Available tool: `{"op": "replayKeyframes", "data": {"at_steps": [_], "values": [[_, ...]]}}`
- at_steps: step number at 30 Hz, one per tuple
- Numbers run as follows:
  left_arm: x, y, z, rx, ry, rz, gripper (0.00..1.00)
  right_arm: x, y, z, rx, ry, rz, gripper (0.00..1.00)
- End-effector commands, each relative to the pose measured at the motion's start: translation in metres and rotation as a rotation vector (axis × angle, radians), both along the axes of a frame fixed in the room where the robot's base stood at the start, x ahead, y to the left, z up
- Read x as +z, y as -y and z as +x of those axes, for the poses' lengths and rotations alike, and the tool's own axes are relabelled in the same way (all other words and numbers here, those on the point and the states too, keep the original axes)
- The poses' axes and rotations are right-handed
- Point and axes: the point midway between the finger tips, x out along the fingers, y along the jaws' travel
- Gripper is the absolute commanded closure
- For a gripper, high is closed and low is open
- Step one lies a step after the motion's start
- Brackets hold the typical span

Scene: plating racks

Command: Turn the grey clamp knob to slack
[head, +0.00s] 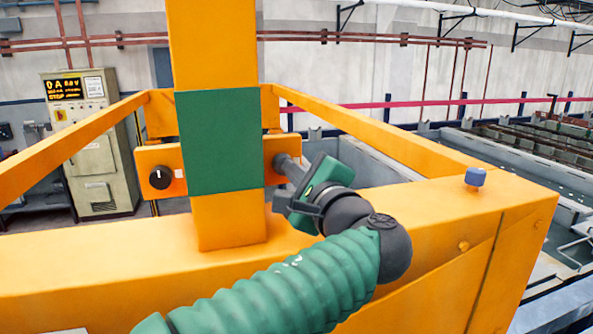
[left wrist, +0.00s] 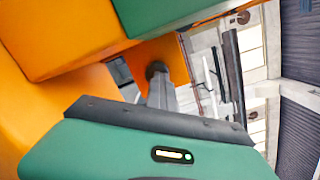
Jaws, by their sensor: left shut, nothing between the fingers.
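A dark grey round knob (head: 279,160) sits on the orange plate right of the green-banded orange post in the head view. It also shows in the left wrist view (left wrist: 156,69), just beyond my fingertips, which partly hide it. My left gripper (head: 286,167) reaches in from the lower right of the post, its fingers pointing at this knob. In the left wrist view the grey fingers (left wrist: 160,86) are together, with nothing seen between them. I cannot tell whether they touch the knob. My right gripper is not in view.
A black knob (head: 160,177) with a white mark is on the plate left of the post. A blue knob (head: 475,177) stands on the orange frame (head: 420,205) at right. The orange post (head: 212,40) stands close beside my gripper. A control cabinet (head: 92,150) is behind.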

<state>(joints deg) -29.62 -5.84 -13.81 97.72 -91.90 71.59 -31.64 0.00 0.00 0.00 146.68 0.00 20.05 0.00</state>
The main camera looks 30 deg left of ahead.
Motion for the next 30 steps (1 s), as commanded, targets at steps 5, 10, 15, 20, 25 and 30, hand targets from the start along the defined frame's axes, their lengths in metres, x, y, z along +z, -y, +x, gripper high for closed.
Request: {"op": "replayKeyframes", "data": {"at_steps": [5, 10, 15, 20, 25, 30], "values": [[-0.0026, -0.0058, -0.0020, 0.016, -0.004, -0.004, 1.00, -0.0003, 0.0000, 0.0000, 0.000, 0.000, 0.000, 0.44], [-0.0027, -0.0059, -0.0020, 0.016, -0.004, -0.004, 1.00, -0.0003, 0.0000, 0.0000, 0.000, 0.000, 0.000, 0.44], [-0.0023, -0.0059, -0.0018, 0.015, -0.003, -0.003, 0.89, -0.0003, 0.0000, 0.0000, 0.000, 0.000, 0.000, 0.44], [-0.0005, -0.0053, -0.0017, 0.013, -0.001, -0.001, 0.68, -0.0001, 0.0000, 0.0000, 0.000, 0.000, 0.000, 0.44], [0.0013, -0.0034, -0.0012, 0.009, 0.002, 0.002, 0.46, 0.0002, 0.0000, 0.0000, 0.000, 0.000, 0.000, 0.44], [0.0031, -0.0009, 0.0004, 0.006, 0.005, 0.005, 0.44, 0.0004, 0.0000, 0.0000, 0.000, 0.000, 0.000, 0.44]]}}
